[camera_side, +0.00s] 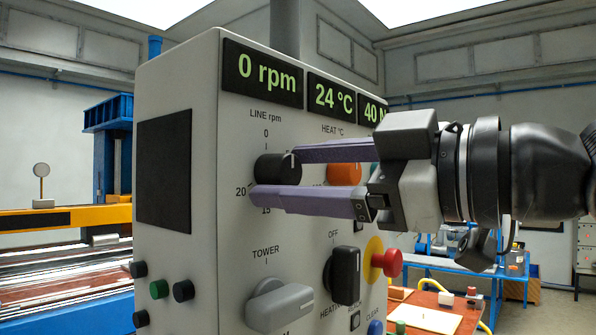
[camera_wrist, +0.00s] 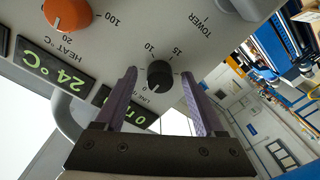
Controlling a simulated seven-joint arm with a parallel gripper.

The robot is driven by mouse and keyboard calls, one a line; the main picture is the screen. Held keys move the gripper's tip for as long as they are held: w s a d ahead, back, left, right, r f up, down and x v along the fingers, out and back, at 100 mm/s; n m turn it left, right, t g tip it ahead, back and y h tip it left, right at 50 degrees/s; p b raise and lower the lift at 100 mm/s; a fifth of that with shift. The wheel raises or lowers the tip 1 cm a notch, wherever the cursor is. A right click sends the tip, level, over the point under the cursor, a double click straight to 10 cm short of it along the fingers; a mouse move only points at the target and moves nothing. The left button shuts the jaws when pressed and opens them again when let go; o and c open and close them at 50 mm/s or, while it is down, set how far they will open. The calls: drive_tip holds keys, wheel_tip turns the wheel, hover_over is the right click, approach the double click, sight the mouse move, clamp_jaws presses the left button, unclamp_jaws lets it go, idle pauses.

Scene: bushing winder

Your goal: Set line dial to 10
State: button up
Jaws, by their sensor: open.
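The line dial (camera_side: 278,167) is a round black knob under the label "LINE rpm" on the grey control panel. Its scale shows 0 at the top, with 15 and 20 visible at lower left. The line display (camera_side: 265,74) above it reads "0 rpm". My gripper (camera_side: 277,175) reaches in from the right with two purple fingers, one above and one below the dial. In the wrist view the dial (camera_wrist: 160,75) sits between the open fingers (camera_wrist: 159,74), with gaps on both sides. The upper finger hides part of the scale in the side view.
An orange heat dial (camera_side: 344,172) is just right, partly behind my fingers. Below are a grey tower knob (camera_side: 280,305), a black switch (camera_side: 343,278) and a red emergency button (camera_side: 388,262) on yellow. Displays reading "24 °C" (camera_side: 331,97) and "40 N" are above.

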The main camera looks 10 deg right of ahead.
drive_tip(key=shift+w+a, duration=0.15)
clamp_jaws()
idle(0.4)
